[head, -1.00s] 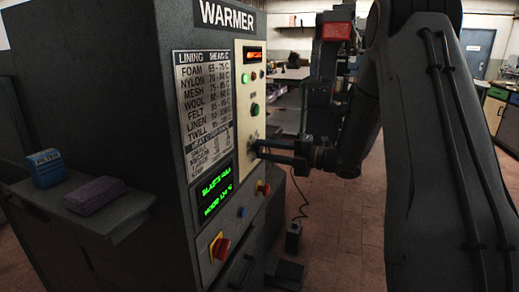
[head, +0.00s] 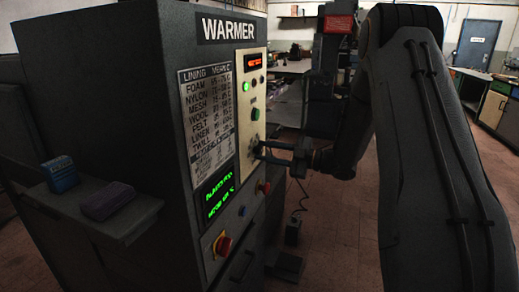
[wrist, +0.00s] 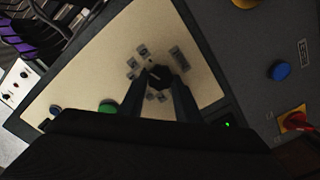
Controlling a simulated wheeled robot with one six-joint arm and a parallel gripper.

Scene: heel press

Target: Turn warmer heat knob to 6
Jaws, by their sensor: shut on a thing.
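The warmer (head: 229,28) is a dark cabinet at the left of the head view, with a lining chart and a cream control panel. The heat knob (wrist: 159,77) is a black knob with a pale pointer line, ringed by small labels too small to read. My gripper (wrist: 160,84) is shut on the knob, one finger on each side. In the head view my gripper (head: 262,152) reaches the panel from the right, and the knob is mostly hidden there.
A green button (head: 255,113) sits above the knob on the panel. A red-yellow switch (head: 221,244) is lower on the cabinet. A shelf (head: 130,222) at left holds a blue box (head: 60,174) and a purple block (head: 109,201). Open floor lies at right.

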